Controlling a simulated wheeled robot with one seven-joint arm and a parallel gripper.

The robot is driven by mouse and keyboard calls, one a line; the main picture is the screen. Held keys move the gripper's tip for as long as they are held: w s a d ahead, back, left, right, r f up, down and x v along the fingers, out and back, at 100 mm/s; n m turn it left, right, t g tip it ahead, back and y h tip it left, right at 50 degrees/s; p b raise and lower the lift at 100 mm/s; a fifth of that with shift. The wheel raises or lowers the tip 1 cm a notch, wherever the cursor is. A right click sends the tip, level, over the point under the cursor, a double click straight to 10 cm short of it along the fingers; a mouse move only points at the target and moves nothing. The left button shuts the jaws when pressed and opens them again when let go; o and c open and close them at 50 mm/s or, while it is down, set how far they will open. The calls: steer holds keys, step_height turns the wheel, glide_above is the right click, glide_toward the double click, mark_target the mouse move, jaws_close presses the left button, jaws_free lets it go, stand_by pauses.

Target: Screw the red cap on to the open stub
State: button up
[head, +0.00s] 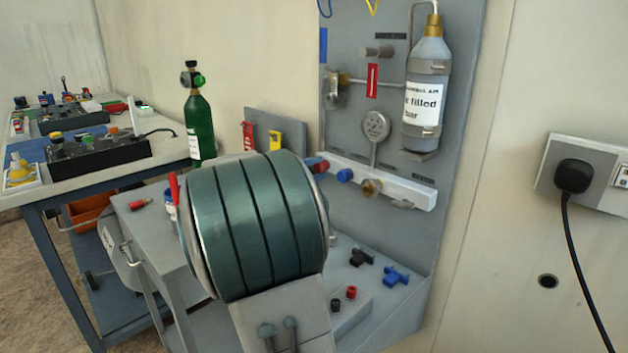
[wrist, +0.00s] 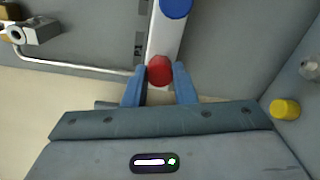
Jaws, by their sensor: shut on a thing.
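My gripper (wrist: 159,80) is shut on the red cap (wrist: 160,70), with one blue finger on each side of it in the wrist view. The cap is in front of the left end of the white manifold bar (wrist: 163,38). The open stub is not visible behind the cap, and I cannot tell whether the two touch. In the head view the red cap (head: 320,167) shows just past my big green-grey arm link, at the bar's left end. My fingers are mostly hidden there.
A blue cap (head: 345,175), a brass fitting (head: 371,188) and a grey fitting lie along the bar to the right. Black and blue tee handles (head: 395,277) and small red and black caps (head: 351,292) lie on the shelf below. A gas cylinder (head: 426,90) hangs on the panel.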

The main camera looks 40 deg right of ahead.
steer(key=shift+m+b, duration=0.9)
steer(key=shift+b, duration=0.25)
steer(key=shift+f, duration=0.1)
steer(key=shift+m+b, duration=0.5)
steer(key=shift+b, duration=0.65)
steer(key=o, duration=1)
